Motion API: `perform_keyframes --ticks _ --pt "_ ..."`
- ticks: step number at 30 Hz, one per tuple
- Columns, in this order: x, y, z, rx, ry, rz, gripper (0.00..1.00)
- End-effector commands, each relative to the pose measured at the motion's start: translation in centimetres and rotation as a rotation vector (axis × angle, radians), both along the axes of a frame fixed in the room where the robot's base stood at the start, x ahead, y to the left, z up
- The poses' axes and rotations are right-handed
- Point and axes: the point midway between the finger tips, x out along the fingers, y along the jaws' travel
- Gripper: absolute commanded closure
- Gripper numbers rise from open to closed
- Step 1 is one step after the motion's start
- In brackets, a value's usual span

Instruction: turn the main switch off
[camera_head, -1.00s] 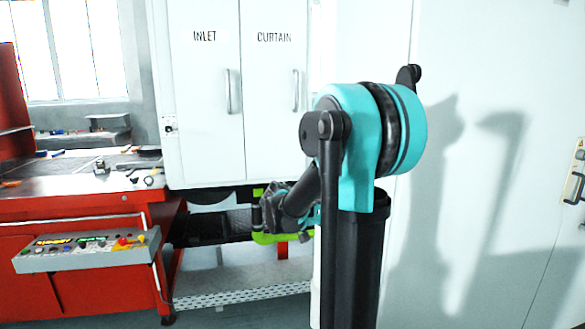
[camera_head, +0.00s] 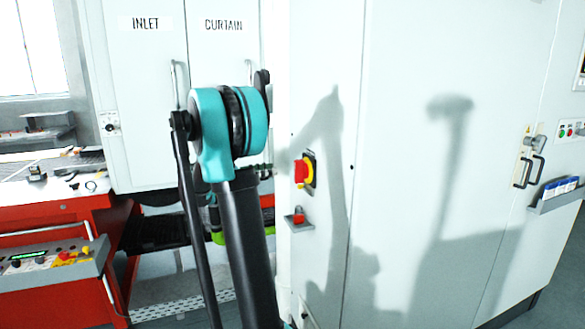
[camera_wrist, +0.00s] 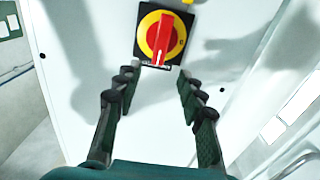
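The main switch (camera_head: 304,171) is a red rotary handle on a yellow disc with a black plate, mounted on the white cabinet side in the middle of the head view. In the wrist view the main switch (camera_wrist: 160,38) is at the top centre, its red handle upright in the picture. My gripper (camera_wrist: 156,82) is open and empty, its two dark fingers apart below the switch in the picture. No contact with the switch shows. In the head view my arm hides most of the gripper.
A red padlock (camera_head: 298,215) sits on a small holder below the switch. Cabinet doors marked INLET and CURTAIN (camera_head: 222,60) stand behind my arm. A button console (camera_head: 50,262) is at lower left. Black handles (camera_head: 530,171) and a document tray (camera_head: 556,196) are at right.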

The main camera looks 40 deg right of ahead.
Motion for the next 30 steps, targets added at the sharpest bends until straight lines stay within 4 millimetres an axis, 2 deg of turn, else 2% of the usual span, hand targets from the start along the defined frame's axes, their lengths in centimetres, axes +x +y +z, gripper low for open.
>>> perform_keyframes --ticks 3,9,15,21,28,30 --pt "-0.7 -2.5 0.0 0.000 0.000 -0.004 0.60" --pt "-1.6 -6.1 0.0 0.001 0.001 -0.003 0.60" --pt "-2.1 -8.5 0.0 0.001 0.001 -0.002 0.60" --pt "-2.3 -9.4 0.0 0.001 0.001 0.001 0.60" --pt "-2.3 -9.4 0.0 0.001 0.001 0.001 0.60" --pt "-2.3 -9.4 0.0 0.001 0.001 0.001 0.68"
